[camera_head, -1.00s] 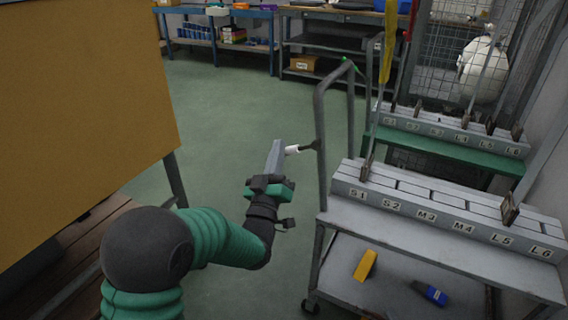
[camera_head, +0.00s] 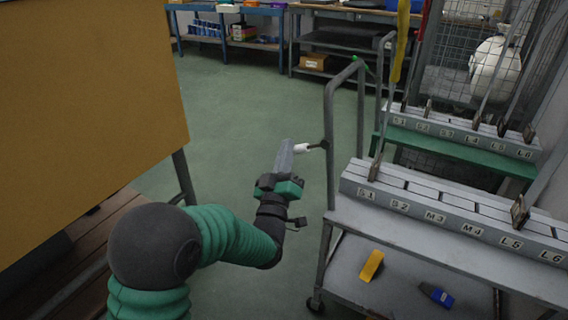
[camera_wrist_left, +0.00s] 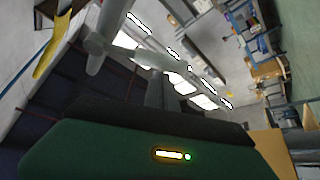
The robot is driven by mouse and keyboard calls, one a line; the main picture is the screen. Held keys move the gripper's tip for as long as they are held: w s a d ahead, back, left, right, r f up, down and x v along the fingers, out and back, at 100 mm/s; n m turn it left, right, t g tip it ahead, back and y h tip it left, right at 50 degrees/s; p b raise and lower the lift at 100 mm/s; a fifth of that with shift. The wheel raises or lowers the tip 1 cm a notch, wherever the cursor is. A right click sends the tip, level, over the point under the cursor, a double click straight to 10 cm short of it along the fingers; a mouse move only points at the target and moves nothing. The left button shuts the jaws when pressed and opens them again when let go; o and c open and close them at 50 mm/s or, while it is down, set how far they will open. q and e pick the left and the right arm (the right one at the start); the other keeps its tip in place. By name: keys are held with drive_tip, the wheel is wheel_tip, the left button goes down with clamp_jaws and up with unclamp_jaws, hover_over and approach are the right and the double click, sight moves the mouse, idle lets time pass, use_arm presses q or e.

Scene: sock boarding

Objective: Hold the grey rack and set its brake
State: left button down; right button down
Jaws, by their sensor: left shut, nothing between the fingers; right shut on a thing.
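The grey rack (camera_head: 400,235) stands at the right of the head view, with a tubular push handle (camera_head: 328,125) on its left side. Its top block carries labels S1 to L6. A short lever with a white grip (camera_head: 303,148) sticks out from the handle post towards the left. My left gripper (camera_head: 285,152) is shut and empty, its fingers pointing up beside the white grip; I cannot tell whether they touch it. A pale lever-like part (camera_wrist_left: 100,50) shows close up in the left wrist view. My right gripper is not in view.
A green rack (camera_head: 460,149) with a similar labelled block stands behind the grey one. A yellow object (camera_head: 371,265) and a blue object (camera_head: 436,295) lie on the grey rack's lower shelf. A yellow-brown panel (camera_head: 85,120) fills the left. The green floor between is clear.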

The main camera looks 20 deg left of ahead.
drive_tip(key=shift+s+f, duration=0.15)
drive_tip(key=shift+f, duration=0.1)
use_arm(q)
drive_tip(key=s+f, duration=0.1)
drive_tip(key=s, duration=0.8)
drive_tip(key=shift+s+a+f, duration=0.2)
drive_tip(key=shift+a+f, duration=0.05)
drive_tip(key=shift+f, duration=0.05)
use_arm(e)
drive_tip(key=c, duration=1)
unclamp_jaws()
drive_tip(key=shift+o, duration=1.3)
drive_tip(key=shift+r, duration=0.1)
